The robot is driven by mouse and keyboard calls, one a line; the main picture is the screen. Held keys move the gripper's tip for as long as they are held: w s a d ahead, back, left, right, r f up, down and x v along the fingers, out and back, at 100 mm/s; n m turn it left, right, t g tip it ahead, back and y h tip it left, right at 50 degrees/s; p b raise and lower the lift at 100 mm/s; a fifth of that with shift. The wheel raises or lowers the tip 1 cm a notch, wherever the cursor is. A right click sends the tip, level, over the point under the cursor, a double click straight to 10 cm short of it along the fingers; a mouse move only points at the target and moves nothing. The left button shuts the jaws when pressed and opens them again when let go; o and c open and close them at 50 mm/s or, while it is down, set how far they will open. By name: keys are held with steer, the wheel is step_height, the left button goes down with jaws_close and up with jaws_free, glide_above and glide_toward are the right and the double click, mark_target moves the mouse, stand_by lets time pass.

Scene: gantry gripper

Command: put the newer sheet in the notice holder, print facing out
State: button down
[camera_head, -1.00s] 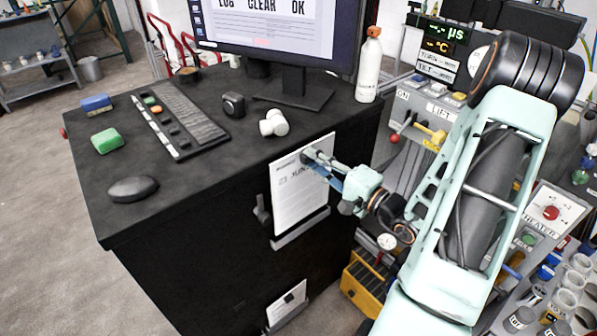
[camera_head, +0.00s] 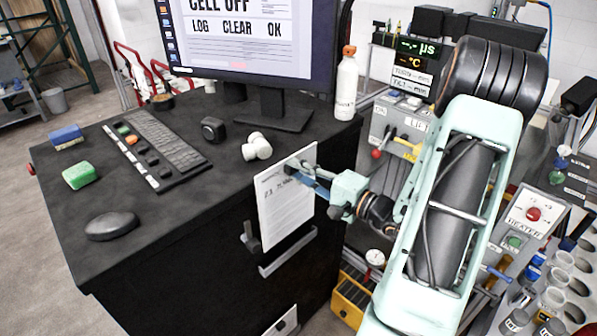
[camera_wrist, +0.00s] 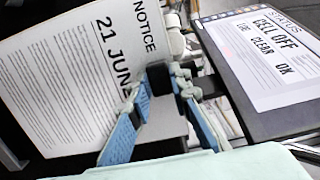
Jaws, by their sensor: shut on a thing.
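My gripper (camera_head: 301,173) is shut on the upper right edge of a white sheet (camera_head: 285,205). In the wrist view the sheet (camera_wrist: 75,85) reads "NOTICE 21 JUNE", with its print towards the camera; the fingers (camera_wrist: 165,82) pinch it beside the date. In the head view its print also faces outward. It stands nearly upright before the desk's black front. A grey ledge (camera_head: 289,253), seemingly the notice holder's lower lip, lies just below the sheet with a dark gap between. Another white sheet (camera_head: 281,323) shows low down, partly cut off; its print cannot be read.
A dark knob-like part (camera_head: 250,237) sticks out left of the held sheet. The black desk (camera_head: 150,245) carries a monitor (camera_head: 250,40), keyboard (camera_head: 165,140), mouse (camera_head: 112,226), white bottle (camera_head: 346,88) and sponges. A yellow crate (camera_head: 350,298) and equipment stand to the right.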

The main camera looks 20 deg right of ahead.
mark_target(289, 195)
steer(key=shift+f+b, duration=0.2)
steer(key=shift+b, duration=0.3)
step_height(289, 195, down, 6)
steer(key=b, duration=0.5)
steer(key=shift+r+b, duration=0.25)
steer(key=shift+b, duration=1.3)
stand_by(0.9)
steer(key=shift+f+b, duration=2)
steer(key=shift+b, duration=0.4)
steer(key=c, duration=1.7)
jaws_free()
steer(key=shift+s, duration=0.1)
steer(key=v, duration=1.2)
